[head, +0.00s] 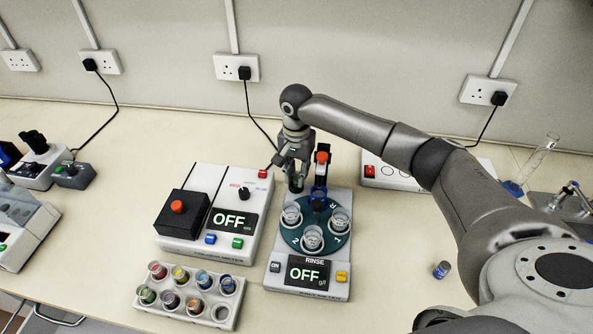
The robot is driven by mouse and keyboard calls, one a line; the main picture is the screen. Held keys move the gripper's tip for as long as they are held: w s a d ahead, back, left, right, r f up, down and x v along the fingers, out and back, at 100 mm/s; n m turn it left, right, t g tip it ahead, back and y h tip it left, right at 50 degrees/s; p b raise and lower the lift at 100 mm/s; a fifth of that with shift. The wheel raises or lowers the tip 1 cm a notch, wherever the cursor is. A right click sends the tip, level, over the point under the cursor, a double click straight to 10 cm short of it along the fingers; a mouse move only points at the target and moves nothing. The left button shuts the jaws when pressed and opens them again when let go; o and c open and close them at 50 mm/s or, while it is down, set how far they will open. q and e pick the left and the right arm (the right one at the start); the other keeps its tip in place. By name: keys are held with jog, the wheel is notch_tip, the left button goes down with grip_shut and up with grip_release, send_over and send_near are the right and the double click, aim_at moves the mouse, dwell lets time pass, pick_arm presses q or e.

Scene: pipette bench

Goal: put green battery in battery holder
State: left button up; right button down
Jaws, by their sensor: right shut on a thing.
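My right gripper (296,183) points down behind the rinse machine (308,279), just left of its dark upright part with the red top. It is shut on a small dark item with a hint of green, which appears to be the green battery; the fingers hide most of it. I cannot single out the battery holder for sure; it may be hidden near the gripper. A small blue-and-dark cylinder (442,269) stands apart on the bench at the right. My left gripper is not in view.
A grey-white unit (174,246) with an OFF display stands left of the rinse machine. A rack (180,316) of several coloured cups stands in front. A white panel with a red switch (369,171) lies behind. A glass cylinder (537,160) stands far right.

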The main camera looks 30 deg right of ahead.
aim_at(296, 174)
jog(key=shift+a+f, duration=0.1)
jog(key=shift+f, duration=0.05)
jog(key=shift+f, duration=0.1)
jog(key=c, duration=1.3)
grip_release()
jog(key=shift+r, duration=0.45)
notch_tip(296, 174, up, 12)
jog(key=b, duration=0.2)
jog(key=shift+f+b, duration=0.15)
jog(key=shift+b, duration=0.25)
jog(key=shift+f, duration=0.1)
